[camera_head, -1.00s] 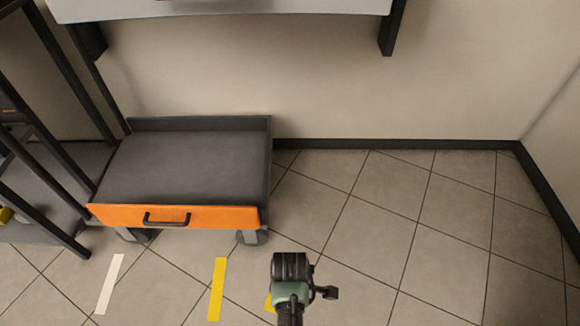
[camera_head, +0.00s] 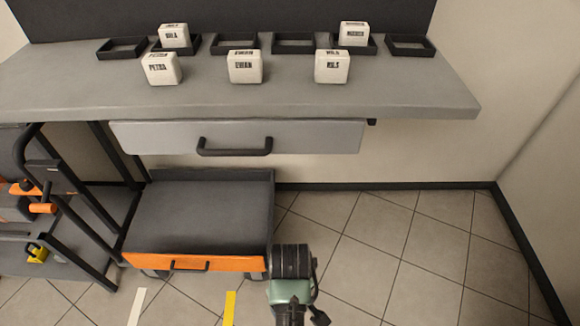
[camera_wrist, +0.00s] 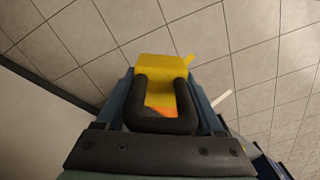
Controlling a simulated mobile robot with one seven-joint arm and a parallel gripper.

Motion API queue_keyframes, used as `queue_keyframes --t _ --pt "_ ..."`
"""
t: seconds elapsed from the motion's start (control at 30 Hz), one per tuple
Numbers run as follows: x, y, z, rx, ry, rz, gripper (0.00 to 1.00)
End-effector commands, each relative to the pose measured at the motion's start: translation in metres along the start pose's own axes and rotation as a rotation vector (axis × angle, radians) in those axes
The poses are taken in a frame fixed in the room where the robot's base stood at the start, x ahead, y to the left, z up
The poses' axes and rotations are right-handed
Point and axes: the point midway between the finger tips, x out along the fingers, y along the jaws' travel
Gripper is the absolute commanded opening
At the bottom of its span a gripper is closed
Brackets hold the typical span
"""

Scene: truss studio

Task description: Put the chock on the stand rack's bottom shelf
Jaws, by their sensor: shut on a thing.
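My gripper (camera_wrist: 163,82) shows in the wrist view, its blue-grey fingers shut on a yellow chock (camera_wrist: 160,67) with a black looped handle. A small orange patch shows inside the loop. The chock is in front of tiled floor. In the head view only my arm shows at bottom centre; the fingers and held chock are hidden there. The stand rack (camera_head: 83,222), with black posts and grey shelves, is at the left, partly out of frame. Its low grey shelf (camera_head: 70,283) holds a small yellow-and-black thing (camera_head: 36,254).
A grey workbench (camera_head: 420,92) with a drawer carries white labelled blocks and black trays. Below it stands a low grey cart (camera_head: 200,215) with an orange front, beside the rack. Orange-and-black items (camera_head: 42,207) sit higher on the rack. Tiled floor at right is clear.

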Motion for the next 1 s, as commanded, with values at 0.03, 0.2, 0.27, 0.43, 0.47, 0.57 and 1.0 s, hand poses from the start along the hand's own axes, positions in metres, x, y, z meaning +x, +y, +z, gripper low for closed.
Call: queue_keyframes --t 0.03,0.2,0.27,0.43,0.47,0.57,1.0 --pt "-0.030 0.001 -0.001 0.033 0.004 0.002 0.00" --pt "-0.082 0.000 -0.001 0.151 0.003 0.002 0.00" --pt "-0.101 0.000 -0.001 0.193 0.003 0.001 0.00" --pt "-0.152 0.000 0.000 0.311 0.003 0.001 0.00" --pt "-0.162 0.000 0.000 0.332 0.003 0.001 0.00" --pt "-0.192 -0.001 0.001 0.400 0.003 0.001 0.00" --pt "-0.259 -0.002 0.003 0.582 0.002 0.001 0.00"
